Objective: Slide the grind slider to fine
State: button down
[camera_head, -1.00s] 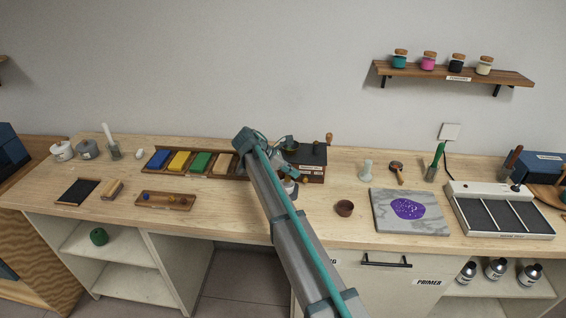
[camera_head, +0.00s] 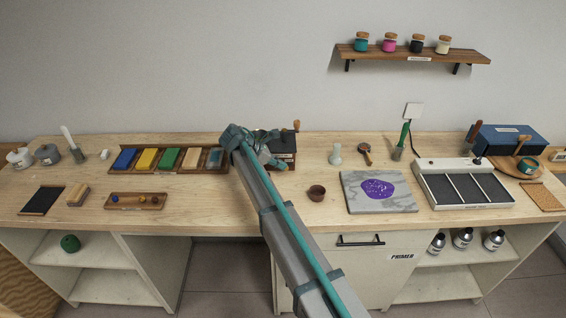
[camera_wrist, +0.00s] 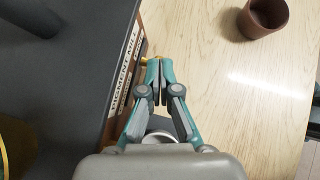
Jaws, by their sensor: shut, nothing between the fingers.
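The pigment mill (camera_head: 284,143) is a dark box at the back of the bench, partly hidden by my arm in the head view. In the wrist view its dark top (camera_wrist: 95,60) fills the left side, and its wooden front carries a white label reading "PIGMENT MILL" (camera_wrist: 124,72). A small brass piece (camera_wrist: 146,60) shows on the front beside my fingertips; I cannot tell whether it is the grind slider or whether they touch it. My gripper (camera_wrist: 158,66) is shut and empty just in front of the mill; it also shows in the head view (camera_head: 277,162).
A brown cup (camera_head: 316,193) stands on the bench right of my arm; the wrist view shows it upper right (camera_wrist: 264,17). A tray of coloured blocks (camera_head: 170,160) lies left of the mill. A marble slab (camera_head: 379,192) is farther right. Bare bench lies in front of the mill.

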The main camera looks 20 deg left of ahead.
jog(key=shift+w+d, duration=0.15)
jog(key=shift+d, duration=0.4)
jog(key=shift+a+r+p, duration=0.3)
jog(key=shift+r+p, duration=0.15)
jog(key=b+v, duration=0.1)
jog(key=v, duration=1.1)
jog(key=shift+a+f+b, duration=0.1)
jog(key=shift+f+b, duration=0.2)
jog(key=shift+s+a+r, duration=0.3)
jog(key=shift+s+r, duration=0.2)
jog(key=shift+r, duration=0.05)
